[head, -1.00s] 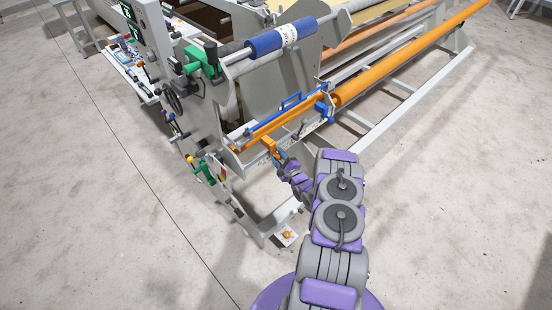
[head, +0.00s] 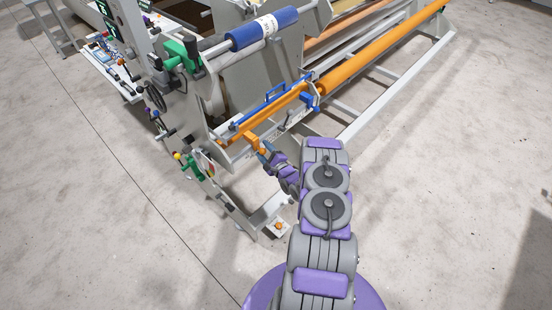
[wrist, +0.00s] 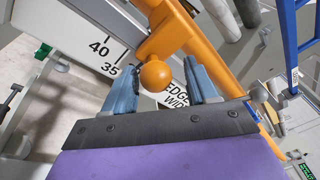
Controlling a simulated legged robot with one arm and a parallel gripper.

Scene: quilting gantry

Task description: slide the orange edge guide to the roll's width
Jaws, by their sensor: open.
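The orange edge guide (head: 253,141) sits on the front rail of the machine, below the blue bar. In the wrist view its orange arm ends in a round knob (wrist: 155,75). My gripper (wrist: 162,68) is open, with one blue-grey finger on each side of the knob. I cannot tell whether either finger touches it. A white scale (wrist: 105,50) marked 40 and 35 lies behind the guide, and "EDGE WIDTH" lettering is partly hidden by a finger. A blue roll (head: 265,29) with a white label is mounted higher up on the frame.
A long orange roller (head: 380,50) runs to the back right. Green clamps (head: 184,52) and a lever with coloured knobs (head: 185,163) are on the left side plate. A blue bracket (head: 310,99) stands at the rail's right end. The floor at the right is clear.

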